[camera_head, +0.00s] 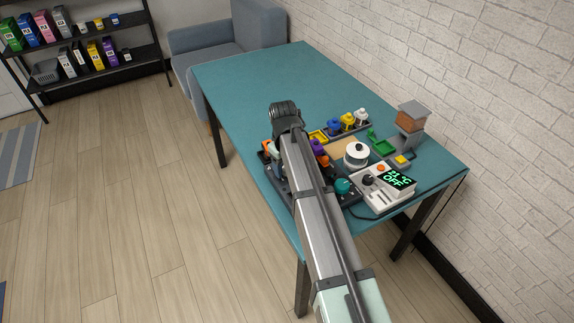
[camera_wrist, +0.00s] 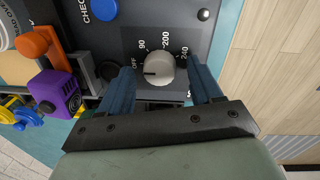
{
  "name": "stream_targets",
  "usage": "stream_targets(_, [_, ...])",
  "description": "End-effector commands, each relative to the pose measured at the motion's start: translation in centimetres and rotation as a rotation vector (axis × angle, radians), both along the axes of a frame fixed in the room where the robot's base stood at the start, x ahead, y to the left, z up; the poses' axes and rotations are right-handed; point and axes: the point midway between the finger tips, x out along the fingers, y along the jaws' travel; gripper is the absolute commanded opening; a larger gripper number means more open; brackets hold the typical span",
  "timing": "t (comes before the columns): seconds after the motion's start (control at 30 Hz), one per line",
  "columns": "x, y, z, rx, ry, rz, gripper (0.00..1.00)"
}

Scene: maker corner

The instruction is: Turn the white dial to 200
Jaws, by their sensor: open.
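The white dial (camera_wrist: 159,69) sits on a dark panel (camera_wrist: 185,43) in the wrist view. Printed marks around it read OFF, 90, 200 and 240. A dark line on the dial points left, toward the OFF mark. My gripper (camera_wrist: 162,77) is open, with one blue finger on each side of the dial. The dial is between the fingers, and I cannot tell whether either finger touches it. In the head view my arm covers the dial and most of its panel.
In the wrist view a blue button (camera_wrist: 104,9), an orange part (camera_wrist: 40,45) and a purple box (camera_wrist: 56,92) lie left of the dial. In the head view a white spool (camera_head: 356,155) and a white control unit (camera_head: 378,190) stand right of my arm. The teal table's far part (camera_head: 270,72) is clear.

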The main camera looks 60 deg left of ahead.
Motion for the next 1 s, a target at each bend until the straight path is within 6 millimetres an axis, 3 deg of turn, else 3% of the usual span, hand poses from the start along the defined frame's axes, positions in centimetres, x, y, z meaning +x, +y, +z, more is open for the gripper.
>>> stream_targets(0.37, [0.03,0.01,-0.30,0.000,0.000,0.000,0.64])
stream_targets(0.9, [0.05,0.00,-0.28,0.000,0.000,0.000,0.12])
stream_targets(1.0, [0.05,0.00,-0.28,0.000,-0.001,-0.001,0.09])
